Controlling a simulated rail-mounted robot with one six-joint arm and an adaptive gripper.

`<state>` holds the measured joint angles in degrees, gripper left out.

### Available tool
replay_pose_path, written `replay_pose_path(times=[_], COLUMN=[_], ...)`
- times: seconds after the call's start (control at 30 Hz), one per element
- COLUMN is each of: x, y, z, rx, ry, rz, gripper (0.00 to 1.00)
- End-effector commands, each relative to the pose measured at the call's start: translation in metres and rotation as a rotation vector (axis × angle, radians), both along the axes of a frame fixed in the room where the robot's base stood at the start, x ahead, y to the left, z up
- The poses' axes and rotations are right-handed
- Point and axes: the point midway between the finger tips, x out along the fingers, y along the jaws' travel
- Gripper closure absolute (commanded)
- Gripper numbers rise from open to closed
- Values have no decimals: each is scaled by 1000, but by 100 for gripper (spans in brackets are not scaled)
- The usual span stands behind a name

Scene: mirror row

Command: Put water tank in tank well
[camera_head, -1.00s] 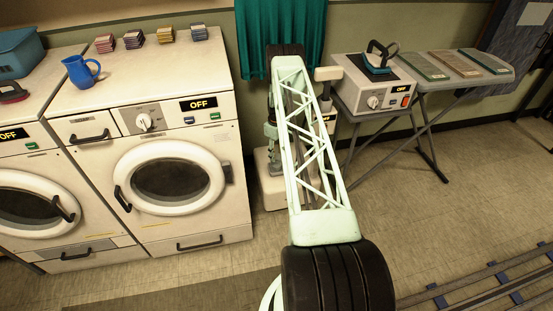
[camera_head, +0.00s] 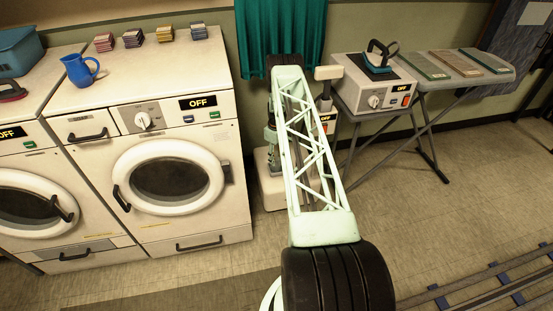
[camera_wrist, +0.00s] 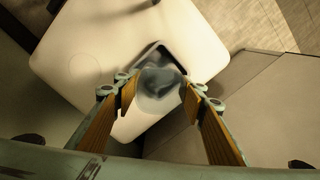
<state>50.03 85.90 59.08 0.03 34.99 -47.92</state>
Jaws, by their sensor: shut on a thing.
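The water tank (camera_wrist: 158,84) is a grey, see-through piece between my fingertips in the wrist view. My gripper (camera_wrist: 157,90) is shut on it, one wood-coloured finger pad at each side. Just beyond the tank is a dark, rounded rectangular opening, the tank well (camera_wrist: 178,59), in the top of a white unit (camera_wrist: 95,55). The tank overlaps the opening; I cannot tell how deep it sits. In the head view the white unit (camera_head: 271,197) stands on the floor, partly hidden by my arm, and the tank cannot be made out.
A washer (camera_head: 160,150) marked OFF stands left of the unit, with a blue jug (camera_head: 80,70) on top. A press station (camera_head: 372,88) with an iron (camera_head: 380,56) and an ironing board (camera_head: 500,80) stand at the right. A teal curtain (camera_head: 280,30) hangs behind. The floor in front is open.

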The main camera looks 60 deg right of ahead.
Motion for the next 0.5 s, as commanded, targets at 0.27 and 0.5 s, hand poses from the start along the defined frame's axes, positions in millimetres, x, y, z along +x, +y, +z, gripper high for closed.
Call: replay_pose_path(times=[0.27, 0.5], x=[0, 0], y=[0, 0], z=[-3, -3], rx=[0, 0], ry=[0, 0], rz=[0, 0], gripper=[60, 48])
